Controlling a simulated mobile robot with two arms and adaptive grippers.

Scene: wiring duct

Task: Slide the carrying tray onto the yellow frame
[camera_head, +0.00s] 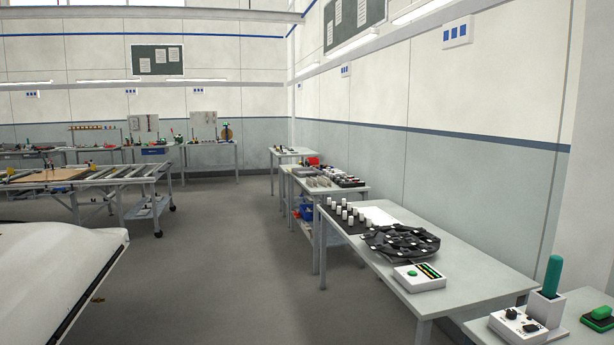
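Neither of my grippers is in view. I cannot make out a carrying tray or a yellow frame anywhere in the head view. At the left, a long grey frame table (120,173) on legs with castors carries a flat tan board (45,175). A few small yellow and black pieces show around the board, too small to identify.
A white curved panel (50,270) fills the lower left. Along the right wall, a grey table (480,272) holds a black coiled bundle (400,242), white cylinders and a white control box (419,277). More benches stand behind. The grey floor (230,270) between is clear.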

